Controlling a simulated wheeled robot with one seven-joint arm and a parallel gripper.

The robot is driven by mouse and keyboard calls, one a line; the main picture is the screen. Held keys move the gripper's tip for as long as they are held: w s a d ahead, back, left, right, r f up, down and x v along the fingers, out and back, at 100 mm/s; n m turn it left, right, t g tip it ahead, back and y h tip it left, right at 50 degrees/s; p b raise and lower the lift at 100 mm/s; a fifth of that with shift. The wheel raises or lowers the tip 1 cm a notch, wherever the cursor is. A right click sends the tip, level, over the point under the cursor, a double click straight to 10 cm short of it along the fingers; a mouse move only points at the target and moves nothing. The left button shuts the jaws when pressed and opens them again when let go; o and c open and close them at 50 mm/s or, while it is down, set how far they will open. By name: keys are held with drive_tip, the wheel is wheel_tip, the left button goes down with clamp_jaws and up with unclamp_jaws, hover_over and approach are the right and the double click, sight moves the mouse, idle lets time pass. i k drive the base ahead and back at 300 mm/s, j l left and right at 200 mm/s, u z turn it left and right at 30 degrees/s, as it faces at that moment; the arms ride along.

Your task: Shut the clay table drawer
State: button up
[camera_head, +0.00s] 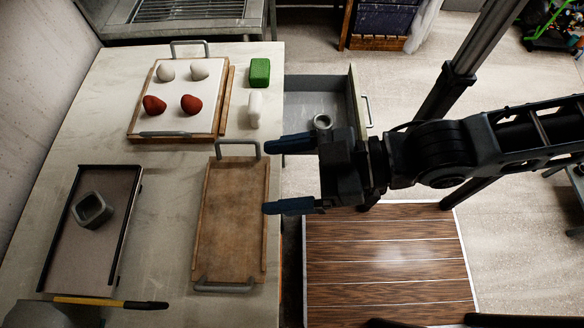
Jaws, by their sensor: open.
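The clay table (176,215) fills the left half of the head view. Its drawer (300,99) is pulled out from the table's right side, past the top edge. The drawer is grey, with a metal handle (367,110) on its right-hand front. A small grey ring-shaped item (322,121) lies inside it. My gripper (268,176) points left with its two blue fingers apart and nothing between them. It is in front of the drawer's lower part in the picture, near the table edge, and hides part of the drawer. I cannot tell whether it touches the drawer.
On the table are a wooden tray (231,225), a white board (187,115) with white and red lumps, a green block (260,72) and a dark tray (70,250) with a grey bowl (91,210). A wooden floor mat (385,262) lies right of the table.

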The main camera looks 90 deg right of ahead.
sight(305, 96)
drive_tip(key=k+z, duration=0.35)
drive_tip(key=k, duration=0.15)
drive_tip(key=k+l+z, duration=0.3)
drive_tip(key=k, duration=0.25)
drive_tip(key=k+l+z, duration=0.2)
drive_tip(key=k+z, duration=0.15)
drive_tip(key=k, duration=0.15)
